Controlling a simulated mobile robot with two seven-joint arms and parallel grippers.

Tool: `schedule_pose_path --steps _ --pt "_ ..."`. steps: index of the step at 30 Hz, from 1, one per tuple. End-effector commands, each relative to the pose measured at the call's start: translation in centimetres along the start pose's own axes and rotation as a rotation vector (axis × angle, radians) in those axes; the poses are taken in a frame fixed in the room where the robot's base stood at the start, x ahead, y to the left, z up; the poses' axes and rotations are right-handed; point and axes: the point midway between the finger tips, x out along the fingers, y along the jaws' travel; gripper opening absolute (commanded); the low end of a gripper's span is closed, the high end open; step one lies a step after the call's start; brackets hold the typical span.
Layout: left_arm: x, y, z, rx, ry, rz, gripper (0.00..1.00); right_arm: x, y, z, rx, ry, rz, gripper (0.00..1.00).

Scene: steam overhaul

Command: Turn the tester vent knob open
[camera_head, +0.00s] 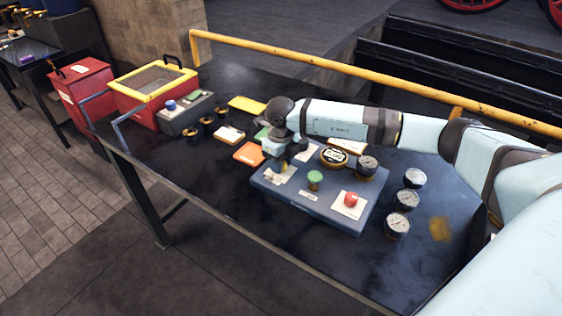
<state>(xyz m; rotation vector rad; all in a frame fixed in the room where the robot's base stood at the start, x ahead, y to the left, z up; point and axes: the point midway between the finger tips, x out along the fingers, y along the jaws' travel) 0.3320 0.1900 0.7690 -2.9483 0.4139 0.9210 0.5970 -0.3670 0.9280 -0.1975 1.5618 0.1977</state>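The tester is a low blue-grey box (328,213) on the dark bench. Its top carries a green knob (315,178), a red knob (351,199) on a white label, a brass-rimmed dial (333,156) and a gauge (367,165). My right gripper (285,160) points down over the box's left back corner, at a small yellowish part (283,168) above a white label. Whether that part is the vent knob I cannot tell; the label text is unreadable. The fingers are dark and small, partly merged with what lies below, so their opening and any contact are unclear. My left gripper is out of view.
Several loose gauges (397,225) stand right of the tester. Orange (249,153) and yellow (247,104) plates lie to its left. A red box with yellow lid frame (153,82) is further left. A yellow rail (350,70) runs along the back. The front left bench is clear.

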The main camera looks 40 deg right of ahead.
Motion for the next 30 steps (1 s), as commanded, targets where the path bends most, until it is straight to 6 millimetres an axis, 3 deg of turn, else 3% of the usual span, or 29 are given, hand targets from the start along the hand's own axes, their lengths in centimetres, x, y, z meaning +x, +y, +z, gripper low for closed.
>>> schedule_pose_path --steps 1,3,14,20,30 --pt "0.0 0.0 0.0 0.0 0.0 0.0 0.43 -0.1 0.0 0.0 0.0 -0.001 0.0 0.47" --pt "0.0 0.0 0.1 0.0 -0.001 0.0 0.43 -0.1 0.0 0.0 0.0 -0.001 0.0 0.61" --pt "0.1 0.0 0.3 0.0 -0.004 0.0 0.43 -0.5 0.0 0.1 0.001 -0.002 0.0 0.61" --pt "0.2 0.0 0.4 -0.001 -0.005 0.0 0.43 -3.7 -0.1 0.1 0.001 -0.003 -0.001 0.61" --pt "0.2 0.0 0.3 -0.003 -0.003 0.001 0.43 -11.2 -0.1 0.1 0.001 -0.003 -0.001 0.61"
